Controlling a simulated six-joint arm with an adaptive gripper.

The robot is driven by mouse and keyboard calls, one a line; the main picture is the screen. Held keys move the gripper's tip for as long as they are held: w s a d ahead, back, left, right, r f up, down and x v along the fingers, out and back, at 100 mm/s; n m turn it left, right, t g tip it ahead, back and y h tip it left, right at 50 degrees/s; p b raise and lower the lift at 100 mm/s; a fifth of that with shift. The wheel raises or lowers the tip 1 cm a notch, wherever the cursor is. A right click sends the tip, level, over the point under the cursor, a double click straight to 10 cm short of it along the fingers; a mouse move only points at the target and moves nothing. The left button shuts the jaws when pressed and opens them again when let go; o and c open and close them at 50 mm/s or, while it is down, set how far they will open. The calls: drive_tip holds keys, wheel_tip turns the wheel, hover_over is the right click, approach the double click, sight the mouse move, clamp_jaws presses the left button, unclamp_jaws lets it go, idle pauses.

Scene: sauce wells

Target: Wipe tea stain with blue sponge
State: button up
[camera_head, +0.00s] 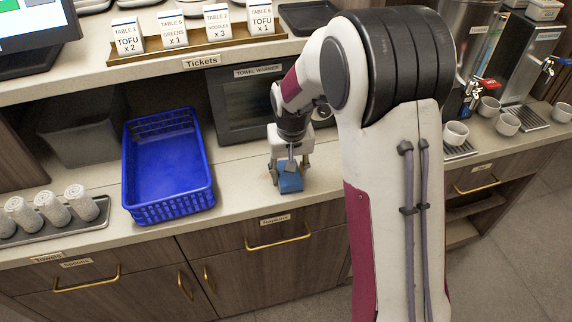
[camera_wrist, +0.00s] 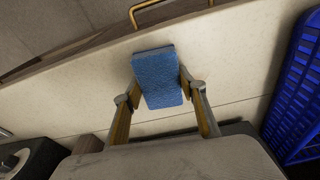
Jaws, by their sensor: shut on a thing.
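The blue sponge (camera_head: 290,179) is between the fingers of my gripper (camera_head: 289,170), just at or above the counter (camera_head: 245,188), to the right of the blue basket. In the wrist view the sponge (camera_wrist: 158,78) sits between the two fingertips of my gripper (camera_wrist: 160,85), which are shut on its sides. I cannot tell whether its underside touches the counter. No tea stain is visible on the bare counter; my arm hides part of the counter to the right.
A blue basket (camera_head: 130,165) stands left of my gripper, and a towel warmer (camera_head: 228,115) behind it. Rolled towels (camera_head: 50,206) lie on a tray at far left. Several white cups (camera_head: 507,124) stand by the dispensers at right. A drawer handle (camera_head: 278,239) juts below the counter edge.

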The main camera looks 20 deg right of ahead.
drive_tip(key=shift+s, duration=0.9)
drive_tip(key=shift+w+r, duration=0.1)
drive_tip(key=shift+r, duration=4)
drive_tip(key=shift+a+f, duration=0.35)
drive_tip(key=shift+a, duration=0.05)
drive_tip(key=shift+n, duration=0.4)
drive_tip(key=w+a, duration=0.1)
drive_tip(key=w, duration=0.1)
drive_tip(key=w+a+f, duration=0.1)
drive_tip(key=a, duration=0.1)
drive_tip(key=shift+w+a, duration=0.15)
drive_tip(key=shift+w, duration=0.2)
drive_tip(key=shift+m, duration=0.4)
drive_tip(key=w, duration=0.1)
drive_tip(key=w+a+r, duration=0.1)
drive_tip(key=w+a, duration=0.1)
drive_tip(key=w, duration=0.1)
drive_tip(key=shift+w+r, duration=0.1)
drive_tip(key=shift+r, duration=0.2)
